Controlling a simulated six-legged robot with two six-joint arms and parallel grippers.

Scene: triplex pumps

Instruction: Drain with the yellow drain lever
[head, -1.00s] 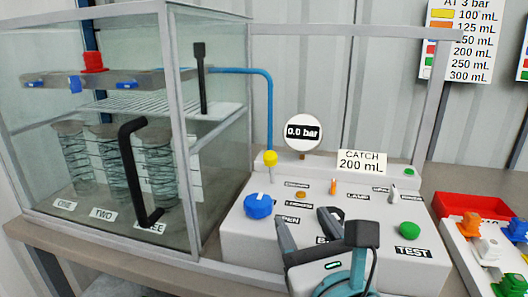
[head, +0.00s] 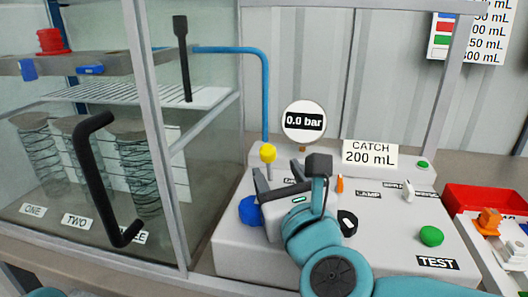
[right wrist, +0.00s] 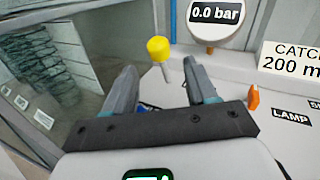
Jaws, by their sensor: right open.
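The yellow drain lever (head: 268,153) is a yellow knob on a thin pale stem, standing upright at the back left of the white control console (head: 240,262). It also shows in the right wrist view (right wrist: 158,49), beyond and roughly between my fingertips. My right gripper (head: 278,172) is open and empty, just in front of the lever in the head view. In the right wrist view my right gripper (right wrist: 159,72) has its two fingers spread apart. I cannot tell whether a finger touches the stem. My left gripper is not in view.
A gauge (head: 303,121) reads 0.0 bar, beside a sign (head: 370,153) reading CATCH 200 mL. A blue knob (head: 250,210) is partly behind my right gripper. A green TEST button (head: 431,236) is at right. A glass cabinet with a black handle (head: 100,185) stands left.

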